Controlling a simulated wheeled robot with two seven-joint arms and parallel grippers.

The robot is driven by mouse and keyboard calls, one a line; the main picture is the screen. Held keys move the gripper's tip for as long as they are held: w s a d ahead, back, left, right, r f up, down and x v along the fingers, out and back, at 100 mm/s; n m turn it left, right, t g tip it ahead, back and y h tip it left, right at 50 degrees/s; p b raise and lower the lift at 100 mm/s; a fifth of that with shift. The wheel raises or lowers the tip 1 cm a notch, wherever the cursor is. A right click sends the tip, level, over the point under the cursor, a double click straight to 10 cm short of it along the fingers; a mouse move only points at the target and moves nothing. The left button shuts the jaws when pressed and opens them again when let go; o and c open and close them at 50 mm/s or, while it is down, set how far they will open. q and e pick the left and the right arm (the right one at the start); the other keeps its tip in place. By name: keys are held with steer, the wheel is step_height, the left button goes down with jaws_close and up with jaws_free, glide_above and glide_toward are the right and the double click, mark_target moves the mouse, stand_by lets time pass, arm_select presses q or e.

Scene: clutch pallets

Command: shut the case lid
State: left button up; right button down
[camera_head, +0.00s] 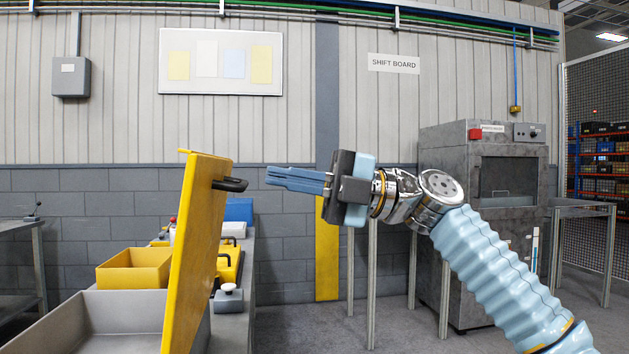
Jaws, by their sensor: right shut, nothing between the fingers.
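The case is a grey open box (105,318) at the lower left, with a bare inside where I can see it. Its yellow lid (197,240) stands nearly upright at the right side of the box, leaning slightly. A black handle (231,184) sticks out to the right near the lid's top. My right gripper (268,176) is shut and empty, its fingers pointing left. In the picture its tips are a little right of the handle, with a visible gap. My left gripper is out of view.
Behind the lid, a bench (236,318) carries a yellow bin (134,268), a blue box (238,210) and a small knobbed grey block (228,298). A grey machine (483,230) stands at the right.

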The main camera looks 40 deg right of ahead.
mark_target(209, 165)
steer(key=p+x, duration=0.1)
steer(key=x, duration=0.6)
steer(key=shift+a, duration=0.1)
